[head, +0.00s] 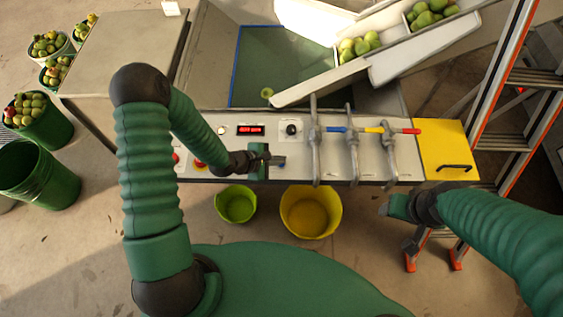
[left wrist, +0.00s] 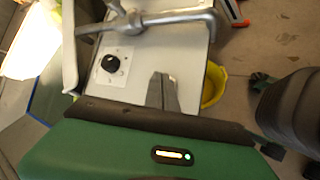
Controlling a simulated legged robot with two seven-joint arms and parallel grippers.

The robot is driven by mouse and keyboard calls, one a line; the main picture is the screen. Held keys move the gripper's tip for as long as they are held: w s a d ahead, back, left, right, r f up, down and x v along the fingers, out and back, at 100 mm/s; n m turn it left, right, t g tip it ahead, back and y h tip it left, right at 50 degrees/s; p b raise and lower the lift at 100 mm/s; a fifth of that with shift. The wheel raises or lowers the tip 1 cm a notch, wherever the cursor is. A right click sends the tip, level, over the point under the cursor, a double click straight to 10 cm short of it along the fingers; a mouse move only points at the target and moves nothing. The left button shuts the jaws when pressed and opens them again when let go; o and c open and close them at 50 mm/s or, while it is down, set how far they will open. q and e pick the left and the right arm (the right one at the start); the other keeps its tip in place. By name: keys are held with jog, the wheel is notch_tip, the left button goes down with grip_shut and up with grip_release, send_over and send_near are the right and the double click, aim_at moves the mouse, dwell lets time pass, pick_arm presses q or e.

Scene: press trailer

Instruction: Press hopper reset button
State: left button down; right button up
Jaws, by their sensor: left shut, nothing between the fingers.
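The control panel (head: 270,150) runs across the middle of the head view. It carries a small pale round button (head: 221,130), a red-lit display (head: 251,130) and a black knob (head: 291,130), also seen in the left wrist view (left wrist: 110,63). Red buttons (head: 199,164) sit at its left end, partly behind my left arm. No readable label shows which one is the hopper reset button. My left gripper (head: 281,162) is shut and empty over the panel's lower part, below the knob. Its fingers also show in the left wrist view (left wrist: 162,92). My right gripper (head: 384,209) hangs right of the yellow tub, its jaws unclear.
Pipe valves (head: 315,140) with coloured handles stand right of the knob, close to my left gripper. A yellow plate (head: 440,150) and a ladder (head: 500,100) are at the right. Green (head: 236,204) and yellow (head: 311,211) tubs stand below the panel. Fruit buckets (head: 38,122) are at the left.

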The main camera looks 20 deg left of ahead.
pick_arm(q)
jog(key=shift+f, duration=0.4)
dwell(0.7)
jog(key=shift+r+p, duration=0.8)
jog(key=shift+p, duration=0.1)
notch_tip(320, 180, up, 5)
jog(key=p, duration=0.5)
jog(key=shift+r, duration=0.1)
dwell(0.3)
